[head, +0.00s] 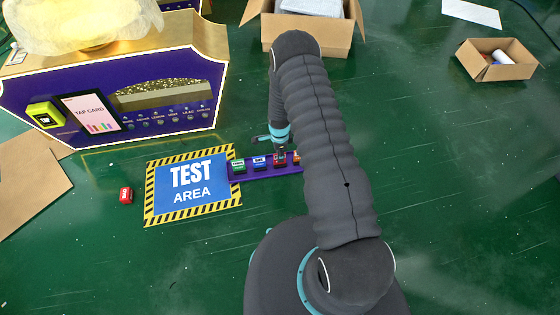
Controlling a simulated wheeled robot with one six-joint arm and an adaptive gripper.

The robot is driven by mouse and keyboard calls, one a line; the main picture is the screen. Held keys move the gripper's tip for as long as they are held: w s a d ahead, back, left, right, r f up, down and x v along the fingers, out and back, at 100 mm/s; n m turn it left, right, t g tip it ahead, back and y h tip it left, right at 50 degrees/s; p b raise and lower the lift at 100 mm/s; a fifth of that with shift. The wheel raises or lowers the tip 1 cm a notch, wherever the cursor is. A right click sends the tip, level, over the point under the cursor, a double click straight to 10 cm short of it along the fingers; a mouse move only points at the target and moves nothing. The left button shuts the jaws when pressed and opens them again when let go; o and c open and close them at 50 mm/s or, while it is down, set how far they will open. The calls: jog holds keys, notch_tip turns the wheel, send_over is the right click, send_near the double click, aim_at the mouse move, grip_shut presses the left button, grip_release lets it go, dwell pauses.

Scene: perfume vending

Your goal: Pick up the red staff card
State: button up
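A purple tray (237,178) holds a row of small upright cards: a green one (238,166), a blue one (259,163), a red card (280,160) and an orange one (296,157) partly covered by my arm. The red card's lettering is too small to read. My gripper (281,149) points down right over the red card, at the back edge of the tray. Its fingers are small and dark here, so I cannot tell whether they are open or touch the card.
A blue TEST AREA mat (192,208) with a striped border lies left of the tray. The purple vending machine (180,85) with a TAP CARD screen (90,113) stands behind. Open cardboard boxes (330,35) (510,70) stand at the back.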

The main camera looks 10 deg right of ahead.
aim_at(280, 164)
jog(key=f, duration=0.4)
jog(key=shift+s, duration=0.25)
grip_shut()
